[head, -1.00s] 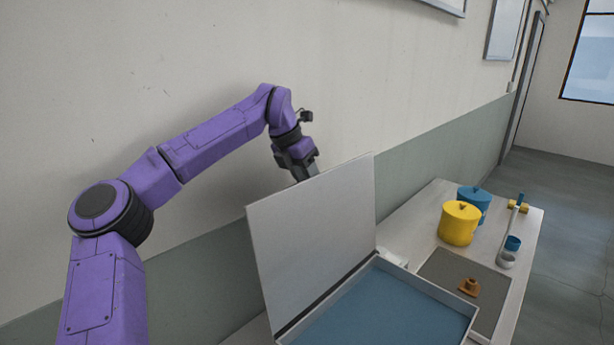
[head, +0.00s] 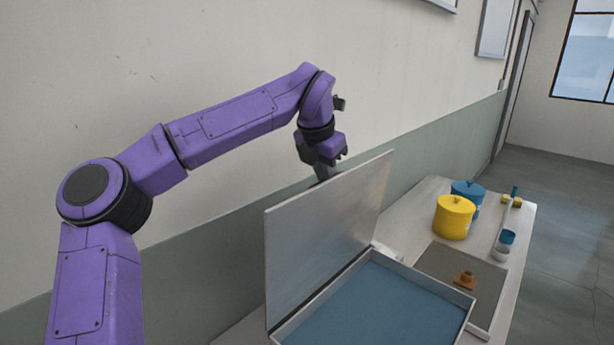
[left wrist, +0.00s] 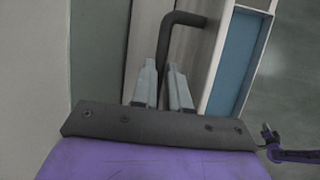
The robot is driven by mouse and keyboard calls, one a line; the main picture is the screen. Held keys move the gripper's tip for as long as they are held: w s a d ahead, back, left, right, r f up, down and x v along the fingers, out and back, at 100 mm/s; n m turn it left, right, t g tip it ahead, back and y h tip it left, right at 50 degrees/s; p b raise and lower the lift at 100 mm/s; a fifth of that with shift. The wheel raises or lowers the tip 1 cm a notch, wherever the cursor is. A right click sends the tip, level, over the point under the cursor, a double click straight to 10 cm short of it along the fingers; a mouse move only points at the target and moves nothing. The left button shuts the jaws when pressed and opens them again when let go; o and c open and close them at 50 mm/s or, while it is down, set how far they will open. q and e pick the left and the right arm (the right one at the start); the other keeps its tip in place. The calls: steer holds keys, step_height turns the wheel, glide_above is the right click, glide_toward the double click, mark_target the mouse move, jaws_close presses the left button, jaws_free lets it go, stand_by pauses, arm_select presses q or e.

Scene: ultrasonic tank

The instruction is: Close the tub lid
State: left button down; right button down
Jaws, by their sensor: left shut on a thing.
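The tub (head: 443,290) holds blue liquid and stands at the front of the bench. Its flat grey lid (head: 330,240) is raised steeply along the tub's left side, tilted slightly. My left gripper (head: 324,172) is behind the lid's top edge, its fingertips partly hidden by it. In the left wrist view the left gripper (left wrist: 163,85) is shut on a dark bent handle (left wrist: 184,18); the lid and the tub's blue inside (left wrist: 236,60) are to its right. A small purple and dark arm end, seemingly my right gripper (left wrist: 268,138), shows at the right edge; its jaws are too small to read.
A yellow pot (head: 453,218) and a blue pot (head: 468,190) stand at the back of the bench (head: 425,195). A small brown part (head: 464,280) lies on a grey mat (head: 440,262) right of the tub. A wall runs behind.

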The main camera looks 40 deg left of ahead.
arm_select(q)
steer(key=s+d+f+y+b, duration=0.1)
steer(key=d+y+b, duration=0.1)
steer(key=d, duration=0.9)
steer(key=shift+d+f+m+y, duration=0.2)
steer(key=shift+f+m+y, duration=0.1)
steer(key=shift+f, duration=0.05)
steer(key=c, duration=1.1)
jaws_free()
steer(key=shift+b+v, duration=0.3)
steer(key=shift+v, duration=4.9)
